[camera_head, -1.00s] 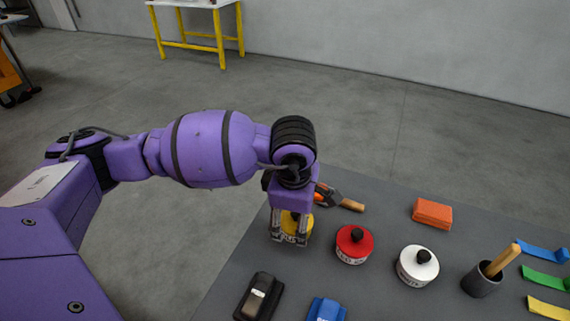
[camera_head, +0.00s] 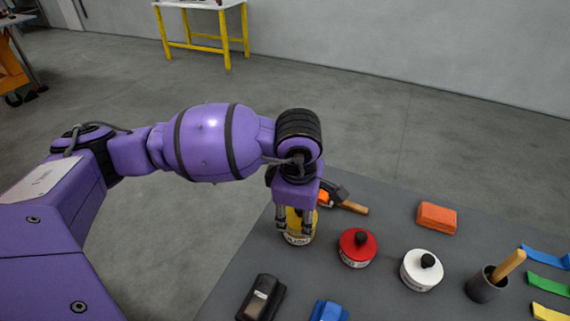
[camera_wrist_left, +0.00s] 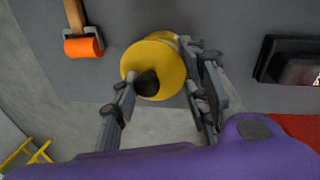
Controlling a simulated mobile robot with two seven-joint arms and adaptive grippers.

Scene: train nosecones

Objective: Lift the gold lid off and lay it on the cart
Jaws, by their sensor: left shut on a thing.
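The gold lid (camera_head: 293,218) is a yellow disc with a black knob, seen below my left wrist. It fills the middle of the left wrist view (camera_wrist_left: 165,52). My left gripper (camera_head: 297,232) points down and is shut on the lid by its knob, which sits between the fingertips (camera_wrist_left: 152,88). A pale labelled can (camera_head: 299,240) shows under the lid, partly hidden by the fingers. I cannot tell how wide the gap between lid and can is. The grey cart top (camera_head: 388,207) spreads under and to the right. My right gripper is not in view.
A red-lidded can (camera_head: 357,247) stands close to the right, then a white-lidded can (camera_head: 421,270). A wooden-handled tool (camera_head: 348,207) lies behind. An orange block (camera_head: 436,218), a dark pot (camera_head: 484,287) and a black block (camera_head: 261,297) stand on the cart. Bare cart top lies behind the red-lidded can.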

